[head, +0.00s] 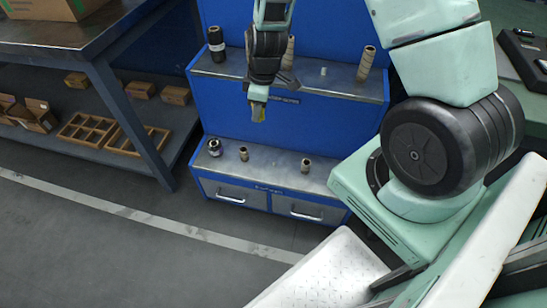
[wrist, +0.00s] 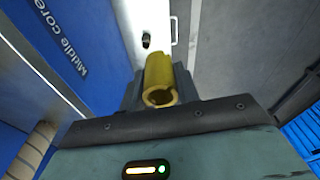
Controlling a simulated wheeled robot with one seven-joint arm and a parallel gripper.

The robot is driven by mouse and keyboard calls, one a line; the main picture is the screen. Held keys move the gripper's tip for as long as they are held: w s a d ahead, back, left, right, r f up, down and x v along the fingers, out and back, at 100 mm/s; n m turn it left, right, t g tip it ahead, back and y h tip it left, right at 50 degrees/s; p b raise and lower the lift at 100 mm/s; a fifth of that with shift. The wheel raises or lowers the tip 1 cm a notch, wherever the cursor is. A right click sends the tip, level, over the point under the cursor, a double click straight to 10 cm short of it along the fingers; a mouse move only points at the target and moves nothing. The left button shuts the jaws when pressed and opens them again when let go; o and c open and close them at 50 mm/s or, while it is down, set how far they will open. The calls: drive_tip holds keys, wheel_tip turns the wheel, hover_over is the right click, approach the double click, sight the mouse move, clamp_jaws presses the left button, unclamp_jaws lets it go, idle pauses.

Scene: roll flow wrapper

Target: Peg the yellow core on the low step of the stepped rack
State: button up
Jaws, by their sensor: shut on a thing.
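My gripper (head: 258,98) is shut on the yellow core (head: 259,112) and holds it in the air in front of the blue stepped rack (head: 225,110). In the wrist view the yellow core (wrist: 158,72) is a hollow tube between the jaws, its open end facing the camera. The low step (head: 270,172) has a grey metal top and lies below the gripper. I cannot tell which of these are bare pegs.
The higher step holds a dark core (head: 216,44), a tan core (head: 366,63), another tan core (head: 290,51) partly behind my arm, and a short light peg (head: 323,71). A workbench (head: 130,105) with boxes stands at left. Open floor (head: 120,240) lies in front.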

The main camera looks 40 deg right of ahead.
drive_tip(key=d+f+n+b, duration=0.3)
drive_tip(key=f+n+b, duration=0.1)
drive_tip(key=f+b, duration=0.55)
drive_tip(key=d+f+n+b, duration=0.2)
drive_tip(key=f+n+b, duration=0.1)
drive_tip(key=f+b, duration=0.65)
drive_tip(key=g+b, duration=0.1)
drive_tip(key=b, duration=0.6)
hover_over(274, 161)
drive_tip(key=shift+n+y, duration=0.3)
wheel_tip(274, 161, down, 6)
drive_tip(key=shift+w+r, duration=0.1)
drive_tip(key=shift+r, duration=0.15)
drive_tip(key=shift+d+r+p, duration=0.1)
drive_tip(key=shift+p, duration=0.35)
drive_tip(key=shift+f, duration=1.25)
drive_tip(key=shift+f, duration=0.75)
drive_tip(key=shift+b, duration=0.3)
drive_tip(key=shift+f+p, duration=0.2)
drive_tip(key=shift+p, duration=0.15)
